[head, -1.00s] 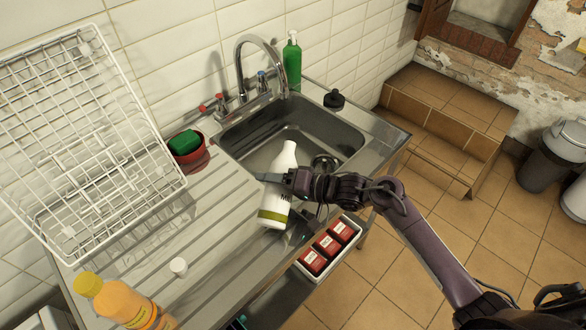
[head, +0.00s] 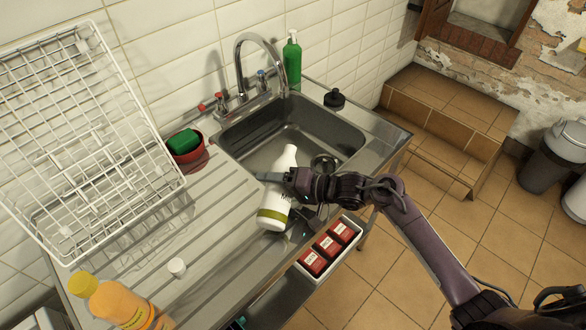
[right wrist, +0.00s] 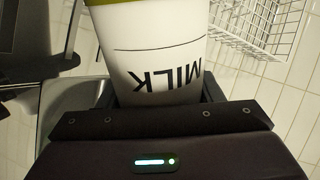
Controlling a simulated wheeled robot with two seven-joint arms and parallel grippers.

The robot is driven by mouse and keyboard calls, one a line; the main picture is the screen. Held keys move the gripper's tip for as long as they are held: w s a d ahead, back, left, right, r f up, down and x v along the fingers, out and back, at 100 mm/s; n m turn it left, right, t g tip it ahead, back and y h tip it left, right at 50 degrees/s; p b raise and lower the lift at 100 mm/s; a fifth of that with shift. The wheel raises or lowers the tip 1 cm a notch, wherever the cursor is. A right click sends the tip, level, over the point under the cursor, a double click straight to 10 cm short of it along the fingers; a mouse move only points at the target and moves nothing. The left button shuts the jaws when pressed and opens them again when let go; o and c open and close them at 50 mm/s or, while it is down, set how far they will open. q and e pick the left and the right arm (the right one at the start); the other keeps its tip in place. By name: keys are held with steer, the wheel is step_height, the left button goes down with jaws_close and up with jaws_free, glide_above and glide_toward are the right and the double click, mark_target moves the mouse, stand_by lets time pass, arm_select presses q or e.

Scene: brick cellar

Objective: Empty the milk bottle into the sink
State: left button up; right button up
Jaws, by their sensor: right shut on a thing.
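The milk bottle (head: 272,218) is white with an olive band near its base. My right gripper (head: 283,178) is shut on its middle, and the bottle is tilted, its neck towards the basin of the sink (head: 338,134) and its base towards the front edge. In the right wrist view the bottle (right wrist: 160,50) fills the jaws, with the word MILK upside down. I see no milk flowing, and the bottle's mouth is too small to make out. A small white cap (head: 177,267) sits on the drainboard. My left gripper is out of view.
A chrome tap (head: 240,62) arches over the basin's back. A wire rack (head: 85,140), red bowl (head: 188,155) and orange juice bottle (head: 115,302) are left; a tray of red boxes (head: 318,277) is in front.

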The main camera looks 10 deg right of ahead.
steer(key=shift+w+d+f+m+b, duration=0.1)
steer(key=shift+w+f+m+b, duration=0.15)
steer(key=shift+f+m+b, duration=0.25)
steer(key=shift+r, duration=0.15)
steer(key=shift+r+g, duration=0.1)
steer(key=shift+g, duration=0.2)
steer(key=shift+p, duration=0.4)
steer(key=shift+m+g+p, duration=0.3)
steer(key=shift+m+p, duration=0.6)
steer(key=shift+p, duration=0.55)
stand_by(0.4)
steer(key=shift+w+m+y+p, duration=0.1)
steer(key=shift+m+y+p, duration=0.2)
steer(key=shift+m+p, duration=0.15)
stand_by(0.9)
steer(key=shift+w+d+m+g+p, duration=0.15)
steer(key=shift+w+m+g+p, duration=0.1)
steer(key=shift+m+g+p, duration=0.25)
stand_by(1.0)
